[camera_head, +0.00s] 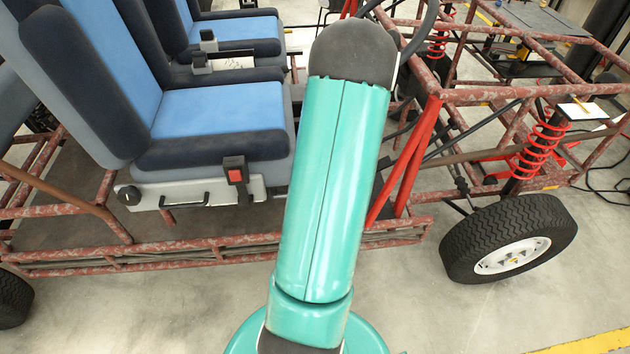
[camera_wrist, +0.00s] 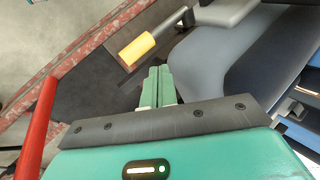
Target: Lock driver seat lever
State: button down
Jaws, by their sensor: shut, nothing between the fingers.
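The driver seat (camera_head: 220,108) has a blue cushion with dark edges on a light base; its dark and grey side also shows in the wrist view (camera_wrist: 235,60). My gripper (camera_wrist: 158,72) is shut and empty. Its green fingertips are just below and right of the yellow grip in the picture, with a small gap visible. In the head view my green arm covers the gripper and the lever.
The red tubular chassis frame (camera_head: 150,252) runs below the seat; a red bar (camera_wrist: 40,130) is at the lower left of the wrist view. A red buckle (camera_head: 236,175) sits at the seat's side. A wheel (camera_head: 510,240) stands right. Open floor is in front.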

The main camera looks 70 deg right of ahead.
jog(key=v, duration=0.9)
jog(key=shift+r, duration=0.35)
jog(key=shift+a, duration=0.1)
